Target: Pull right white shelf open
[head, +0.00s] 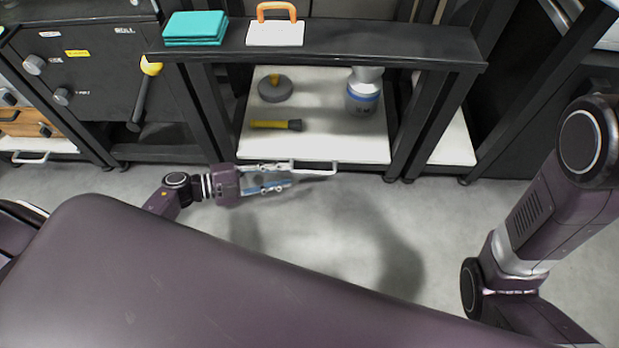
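The white shelf (345,143) sits under the black table in the middle of the head view. Its white handle (322,172) sticks out at the front edge. My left gripper (286,176) is at the left end of this handle, low over the floor, with its fingers apart. I cannot tell whether a finger touches the handle. On the shelf are a yellow and black flashlight (275,125), a grey round weight (275,87) and a white and blue container (362,92). My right arm shows at the right, but its gripper is out of view.
A teal stack (195,27) and a white board with an orange handle (276,30) lie on the black tabletop (380,42). Another white shelf (50,145) with a handle is at far left. Black table legs flank the middle shelf. The floor (340,225) in front is clear.

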